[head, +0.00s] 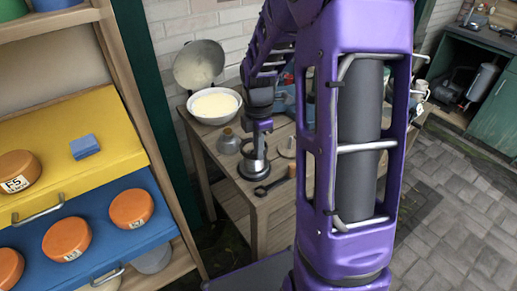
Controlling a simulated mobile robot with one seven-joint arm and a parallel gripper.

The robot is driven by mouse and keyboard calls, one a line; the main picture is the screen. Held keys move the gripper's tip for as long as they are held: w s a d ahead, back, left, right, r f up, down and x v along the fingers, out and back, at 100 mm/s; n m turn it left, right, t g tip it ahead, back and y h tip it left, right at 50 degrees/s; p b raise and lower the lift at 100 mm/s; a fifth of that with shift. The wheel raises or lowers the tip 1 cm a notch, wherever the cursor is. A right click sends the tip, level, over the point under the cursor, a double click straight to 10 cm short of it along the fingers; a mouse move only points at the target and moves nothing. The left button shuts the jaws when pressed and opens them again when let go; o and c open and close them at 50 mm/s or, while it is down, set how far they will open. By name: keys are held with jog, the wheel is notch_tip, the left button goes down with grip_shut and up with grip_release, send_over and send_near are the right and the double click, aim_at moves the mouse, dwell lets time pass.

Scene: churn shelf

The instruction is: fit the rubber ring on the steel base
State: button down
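A small steel piece (253,171), which looks like the steel base, stands upright on the wooden table in the head view. My gripper (258,146) is directly above it, pointing down, with its fingers at or very near its top. The fingers are small and dark here, so I cannot tell whether they are open or shut, or whether they touch or hold anything. I cannot make out the rubber ring for certain. A dark item with a round end and a short handle (263,191) lies at the table's front edge, in front of the steel piece.
A white bowl of pale contents (214,105), a round lid (199,65) and a glass jar (229,142) are on the table's left. My purple arm hides its right side. A shelf with yellow (110,130) and blue (105,252) drawers holding orange rounds stands at left.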

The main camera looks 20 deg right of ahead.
jog(key=shift+f+b, duration=0.7)
jog(key=shift+f, duration=0.65)
jog(key=shift+r, duration=0.2)
jog(key=shift+r+p, duration=1.25)
jog(key=shift+r, duration=0.35)
jog(key=shift+f+b, duration=0.85)
jog(key=shift+f, duration=0.95)
dwell(1.3)
jog(key=shift+r, duration=0.25)
jog(key=shift+r+p, duration=0.8)
jog(key=shift+p, duration=0.15)
jog(key=shift+r, duration=0.75)
